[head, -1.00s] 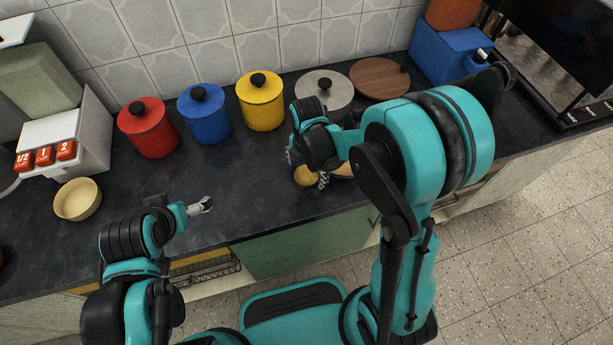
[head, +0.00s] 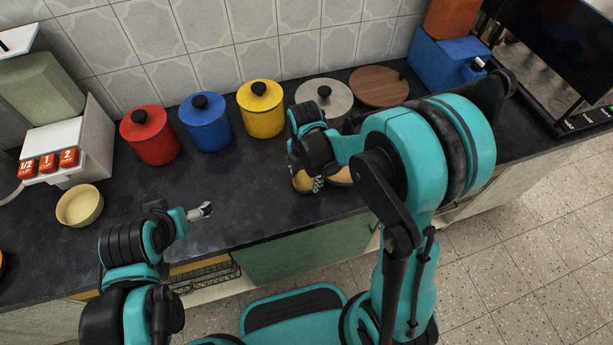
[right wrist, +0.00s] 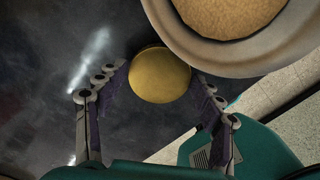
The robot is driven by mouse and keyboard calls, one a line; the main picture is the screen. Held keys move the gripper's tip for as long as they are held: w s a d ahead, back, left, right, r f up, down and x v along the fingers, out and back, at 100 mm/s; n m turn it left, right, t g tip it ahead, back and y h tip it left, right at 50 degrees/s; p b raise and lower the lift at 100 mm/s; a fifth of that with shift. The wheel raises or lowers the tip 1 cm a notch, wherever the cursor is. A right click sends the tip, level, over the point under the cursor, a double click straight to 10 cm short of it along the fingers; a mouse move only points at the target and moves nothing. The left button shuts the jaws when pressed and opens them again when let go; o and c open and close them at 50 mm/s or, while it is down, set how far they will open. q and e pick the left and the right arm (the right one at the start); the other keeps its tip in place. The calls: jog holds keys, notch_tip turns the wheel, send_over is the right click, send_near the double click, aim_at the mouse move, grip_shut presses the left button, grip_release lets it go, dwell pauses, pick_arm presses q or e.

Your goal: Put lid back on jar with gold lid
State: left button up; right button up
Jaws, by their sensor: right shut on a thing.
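A round gold lid (right wrist: 160,75) is between the fingers of my right gripper (right wrist: 160,84), which is shut on it. In the head view the lid (head: 302,183) shows in part below my right gripper, near the counter's front edge. An open jar (right wrist: 290,40) with a pale rim and tan, grainy contents is close beside the lid, at the upper right of the right wrist view. In the head view my arm hides most of this jar (head: 342,179). My left gripper (head: 203,211) is over the counter at centre left, away from both; its finger opening is unclear.
Red (head: 152,143), blue (head: 206,127) and yellow (head: 262,115) canisters stand along the wall. A grey lidded pot (head: 337,98) and round wooden board (head: 379,86) are right of them. A cream bowl (head: 80,206) sits at left. The middle of the dark counter (head: 235,180) is clear.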

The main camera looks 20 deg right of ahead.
aim_at(306, 179)
notch_tip(306, 179, up, 6)
jog(key=p, duration=0.2)
jog(key=shift+r+p, duration=0.1)
jog(key=shift+p, duration=0.2)
pick_arm(q)
notch_tip(306, 179, up, 6)
jog(key=p, duration=0.2)
jog(key=shift+p, duration=0.35)
pick_arm(e)
jog(key=a, duration=1.9)
jog(key=shift+s+a+f, duration=0.3)
jog(key=shift+s, duration=0.1)
pick_arm(q)
jog(key=shift+c, duration=0.4)
